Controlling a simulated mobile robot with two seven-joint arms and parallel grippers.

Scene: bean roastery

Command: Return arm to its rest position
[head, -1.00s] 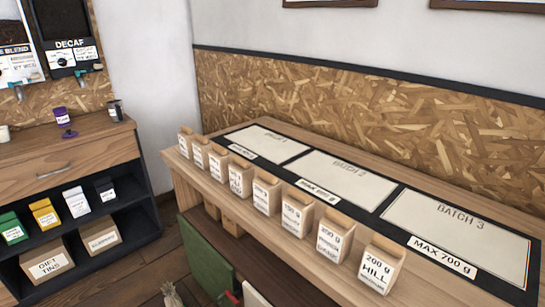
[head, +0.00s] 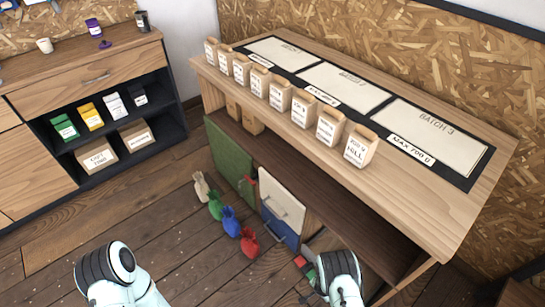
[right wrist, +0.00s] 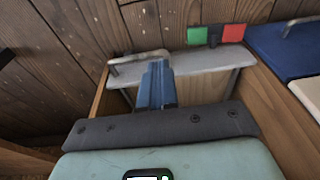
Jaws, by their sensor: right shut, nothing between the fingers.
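My right arm (head: 342,278) comes in at the bottom of the head view, in front of the long wooden bench. Its gripper (right wrist: 157,72) shows in the right wrist view as blue fingers shut together with nothing between them. The fingers are over or in front of a grey panel (right wrist: 205,60) with a metal handle; whether they touch it I cannot tell. My left arm (head: 118,275) shows at the bottom left of the head view, over the floor. Its gripper is out of view.
Several paper bags (head: 302,108) line the bench's front edge beside the batch mat (head: 478,178). Green (head: 230,160), white and blue (head: 278,228) panels stand below. Coloured sacks (head: 231,221) lie on the floor. A shelf unit (head: 88,78) stands left.

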